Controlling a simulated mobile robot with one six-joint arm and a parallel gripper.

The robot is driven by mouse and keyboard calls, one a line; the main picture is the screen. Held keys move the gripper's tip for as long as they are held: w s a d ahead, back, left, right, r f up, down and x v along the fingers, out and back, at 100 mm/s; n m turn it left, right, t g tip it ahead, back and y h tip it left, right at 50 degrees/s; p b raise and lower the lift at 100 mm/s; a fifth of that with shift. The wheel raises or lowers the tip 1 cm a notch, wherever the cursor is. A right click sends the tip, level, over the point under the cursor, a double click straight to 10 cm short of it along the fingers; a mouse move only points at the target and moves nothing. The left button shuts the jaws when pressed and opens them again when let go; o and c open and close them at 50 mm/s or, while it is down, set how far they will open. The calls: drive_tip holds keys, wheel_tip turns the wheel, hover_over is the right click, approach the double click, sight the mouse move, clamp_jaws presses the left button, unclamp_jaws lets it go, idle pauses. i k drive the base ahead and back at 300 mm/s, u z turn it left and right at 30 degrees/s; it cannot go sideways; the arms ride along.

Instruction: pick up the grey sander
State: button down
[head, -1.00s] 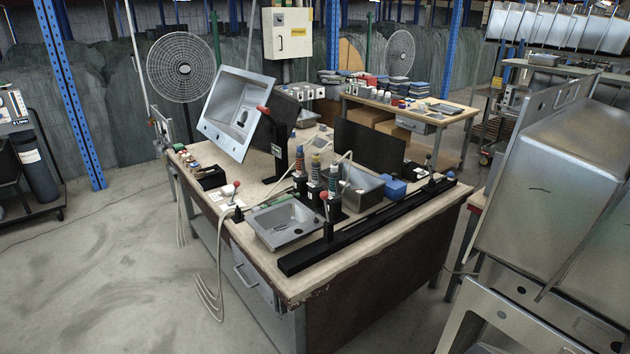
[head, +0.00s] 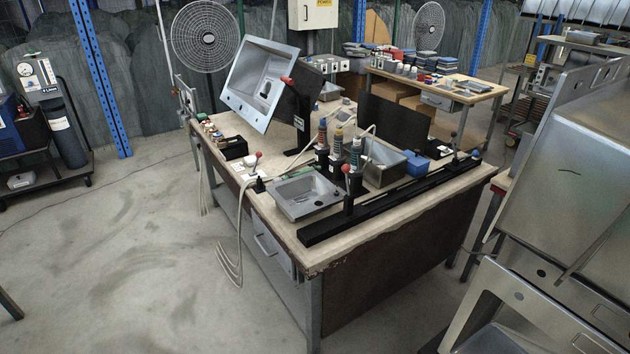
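The workbench (head: 262,222) stands in the middle of the head view with a wooden top. Several upright black hand tools with coloured bands (head: 338,148) stand near the middle of the bench, behind a small steel sink (head: 305,194). I cannot tell whether one of them is the grey sander; no grey sander can be made out clearly at this distance. My gripper is not in view.
A tilted steel sink (head: 259,82) and a black rail (head: 390,202) are on the bench. A blue box (head: 415,164) sits near its right side. Large steel sinks (head: 578,175) crowd the right. A cart (head: 52,168) stands at left. Open floor (head: 130,260) lies left of the bench.

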sight(337, 158)
drive_tip(key=u, duration=4.55)
drive_tip(key=i, duration=0.15)
drive_tip(key=z, duration=2.85)
drive_tip(key=i, duration=2.65)
drive_tip(key=u, duration=0.05)
